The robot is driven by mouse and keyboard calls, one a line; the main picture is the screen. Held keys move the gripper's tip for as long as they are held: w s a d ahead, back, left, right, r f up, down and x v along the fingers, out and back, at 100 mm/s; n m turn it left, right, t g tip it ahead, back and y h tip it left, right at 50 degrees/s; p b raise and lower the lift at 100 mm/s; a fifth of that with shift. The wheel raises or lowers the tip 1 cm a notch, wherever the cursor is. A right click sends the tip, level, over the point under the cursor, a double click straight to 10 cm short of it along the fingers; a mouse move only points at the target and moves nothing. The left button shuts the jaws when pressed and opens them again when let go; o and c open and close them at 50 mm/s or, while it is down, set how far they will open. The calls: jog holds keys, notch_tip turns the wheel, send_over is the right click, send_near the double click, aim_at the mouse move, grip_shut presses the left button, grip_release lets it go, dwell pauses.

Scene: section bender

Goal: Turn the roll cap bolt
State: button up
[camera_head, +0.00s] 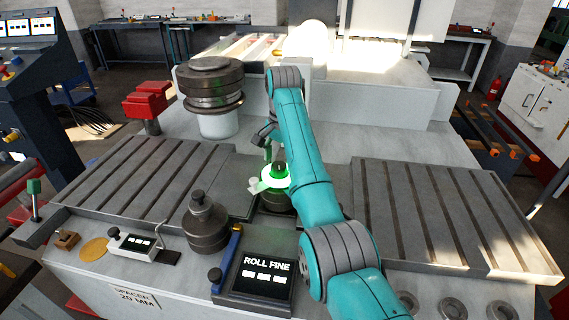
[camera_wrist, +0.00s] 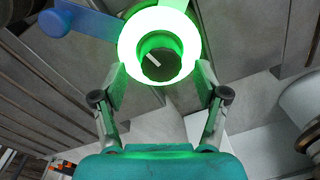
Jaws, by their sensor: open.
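The roll cap bolt appears as a dark round cap with a white mark (camera_wrist: 160,60), inside a glowing green ring (camera_wrist: 124,40) in the wrist view. In the head view the green-lit cap (camera_head: 279,169) sits near the middle of the machine, between the slotted tables. My gripper (camera_wrist: 160,79) is open and empty, with one finger on each side of the cap's near side. The fingertips overlap the ring's lower edge in the picture; I cannot tell whether they touch it. In the head view my arm partly hides my gripper (camera_head: 266,149).
A blue bar (camera_wrist: 85,20) reaches the ring's left side in the wrist view. Slotted tables lie left (camera_head: 140,190) and right (camera_head: 425,215). A dark roll stack (camera_head: 210,85) stands behind, a dark stepped cylinder (camera_head: 206,225) in front. A "ROLL FINE" panel (camera_head: 262,285) sits at the front.

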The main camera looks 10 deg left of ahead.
jog(key=shift+a+f, duration=0.1)
jog(key=shift+f, duration=1.15)
jog(key=c, duration=1.2)
jog(key=shift+o, duration=0.2)
jog(key=shift+n, duration=0.3)
